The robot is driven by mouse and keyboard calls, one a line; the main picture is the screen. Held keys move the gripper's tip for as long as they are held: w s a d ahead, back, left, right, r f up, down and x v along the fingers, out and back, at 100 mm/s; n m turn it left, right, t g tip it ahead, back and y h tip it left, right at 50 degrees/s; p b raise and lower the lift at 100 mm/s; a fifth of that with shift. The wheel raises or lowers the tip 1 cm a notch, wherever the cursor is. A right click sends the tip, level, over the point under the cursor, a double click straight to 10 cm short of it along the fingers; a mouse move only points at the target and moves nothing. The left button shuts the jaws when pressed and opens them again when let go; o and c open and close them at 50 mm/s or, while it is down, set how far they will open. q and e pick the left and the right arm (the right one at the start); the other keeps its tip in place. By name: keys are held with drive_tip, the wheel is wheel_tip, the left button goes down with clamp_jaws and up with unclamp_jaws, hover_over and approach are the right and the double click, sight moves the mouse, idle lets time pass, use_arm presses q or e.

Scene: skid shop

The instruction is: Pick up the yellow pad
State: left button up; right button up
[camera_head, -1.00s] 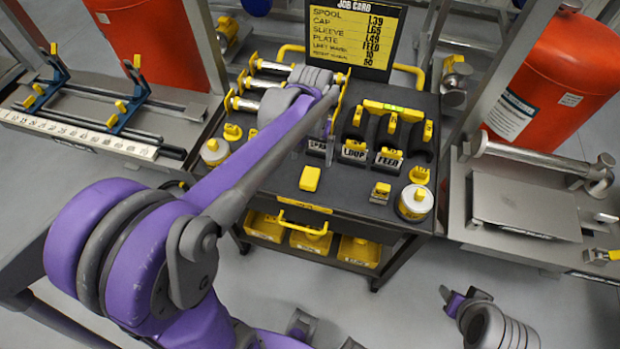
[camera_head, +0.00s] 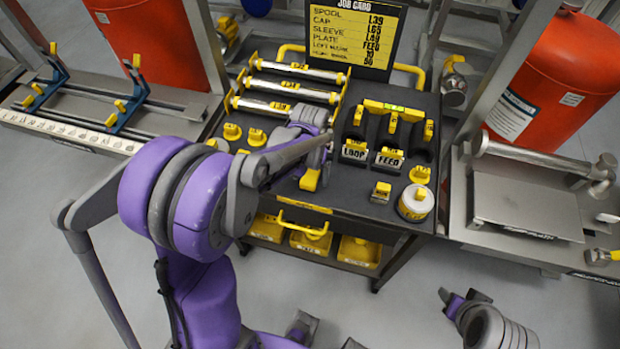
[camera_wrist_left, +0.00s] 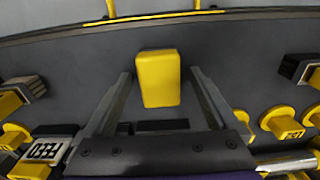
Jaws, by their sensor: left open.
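The yellow pad (camera_head: 310,181) is a small rounded block lying on the dark top of the cart, near its front edge. In the head view my left gripper (camera_head: 318,163) is over it and partly hides it. In the left wrist view the pad (camera_wrist_left: 158,78) lies between the two open fingers of my left gripper (camera_wrist_left: 160,84), with a gap on each side. The fingers are not closed on it. I cannot tell how far the fingertips are above the cart top.
Labelled blocks marked LOOP (camera_head: 354,152) and FEED (camera_head: 389,158) stand right of the pad. A white and yellow spool (camera_head: 415,204) is at the front right. Silver rollers (camera_head: 290,87) lie at the back left. A job card (camera_head: 350,32) stands behind.

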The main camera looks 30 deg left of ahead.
sight(310, 176)
use_arm(q)
clamp_jaws()
wheel_tip(310, 176, up, 10)
drive_tip(key=shift+p, duration=0.35)
idle(0.5)
drive_tip(key=c, duration=0.7)
unclamp_jaws()
drive_tip(key=c, duration=0.6)
